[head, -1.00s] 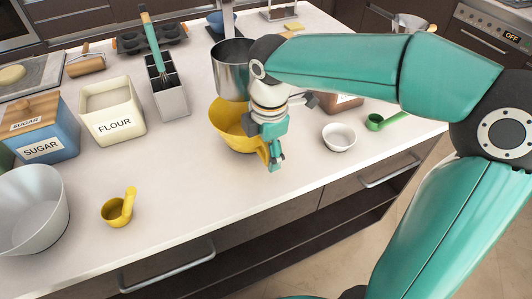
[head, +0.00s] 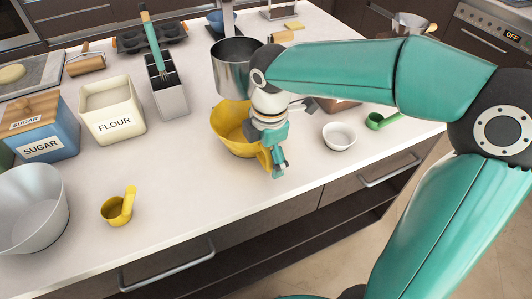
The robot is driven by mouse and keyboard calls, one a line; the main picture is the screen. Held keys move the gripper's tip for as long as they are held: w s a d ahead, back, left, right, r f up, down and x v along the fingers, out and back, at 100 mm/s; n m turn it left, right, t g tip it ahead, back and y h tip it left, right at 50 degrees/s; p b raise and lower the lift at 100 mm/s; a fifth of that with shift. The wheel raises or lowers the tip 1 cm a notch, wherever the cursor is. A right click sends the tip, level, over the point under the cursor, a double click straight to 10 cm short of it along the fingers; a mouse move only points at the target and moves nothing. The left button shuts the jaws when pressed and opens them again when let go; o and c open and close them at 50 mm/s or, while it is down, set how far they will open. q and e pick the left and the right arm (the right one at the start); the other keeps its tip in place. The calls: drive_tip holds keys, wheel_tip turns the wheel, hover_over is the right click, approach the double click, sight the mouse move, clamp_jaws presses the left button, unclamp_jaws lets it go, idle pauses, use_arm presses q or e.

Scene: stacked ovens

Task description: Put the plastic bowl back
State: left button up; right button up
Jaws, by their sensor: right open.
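A yellow bowl (head: 228,128), likely the plastic one, stands upright on the white counter near the middle, partly hidden behind the metal pot and my right wrist. My right gripper (head: 274,164) points down at the bowl's front right side. It is open, with a yellow part of the bowl beside or between its fingers; whether they touch it I cannot tell. A large pale grey bowl (head: 32,210) stands at the left edge, and a small white bowl (head: 339,136) stands right of my gripper. My left gripper is not in view.
A metal mixer pot (head: 235,68) stands close behind the yellow bowl. A flour canister (head: 112,115), a sugar canister (head: 50,135) and a utensil holder (head: 168,94) stand to the left. A yellow measuring cup (head: 118,208) lies in front. The counter's front middle is clear.

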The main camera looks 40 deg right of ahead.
drive_tip(key=r, duration=0.3)
drive_tip(key=r+p, duration=0.1)
drive_tip(key=r, duration=0.3)
drive_tip(key=s+r, duration=0.1)
drive_tip(key=r, duration=0.3)
drive_tip(key=shift+r+p, duration=0.25)
drive_tip(key=shift+p, duration=0.05)
